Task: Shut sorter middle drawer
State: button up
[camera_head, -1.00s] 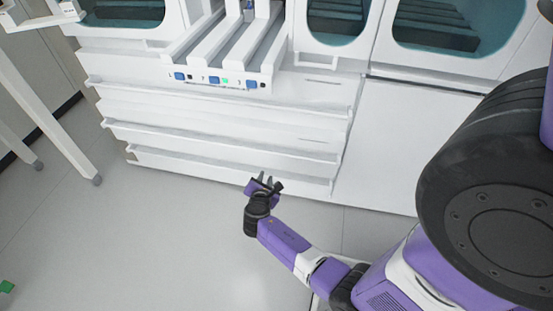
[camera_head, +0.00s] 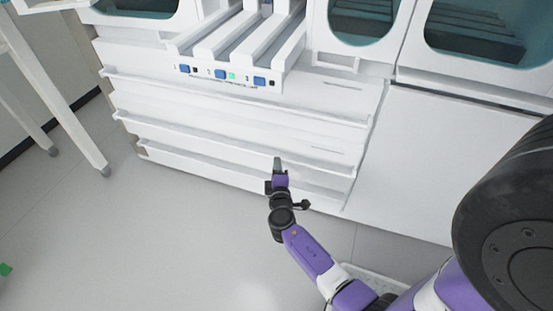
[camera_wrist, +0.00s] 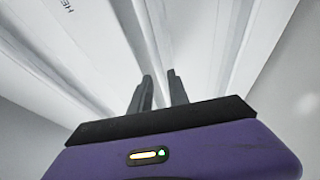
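The white sorter has three stacked drawers with long ledge-like lips. The middle drawer (camera_head: 200,138) lies between the top drawer (camera_head: 200,103) and the bottom drawer (camera_head: 200,168) in the head view. How far the middle drawer stands out is hard to tell from this steep angle. My gripper (camera_head: 278,165) is in front of the right half of the drawers, its fingertips overlapping the middle drawer's lip in the picture. Contact cannot be made out. In the wrist view, my gripper (camera_wrist: 160,76) has two dark fingers slightly apart with nothing between them, pointing toward white drawer surfaces.
Above the drawers is a sloped rack (camera_head: 228,72) with blue buttons and a green light. A plain white cabinet panel (camera_head: 440,160) is at the right. A white-legged stand (camera_head: 65,105) is at the left. The floor (camera_head: 130,230) in front is mostly clear.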

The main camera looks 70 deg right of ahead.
jog(key=shift+b+x, duration=0.45)
jog(key=shift+x, duration=2.15)
jog(key=shift+a, duration=0.1)
grip_shut()
jog(key=shift+f, duration=0.1)
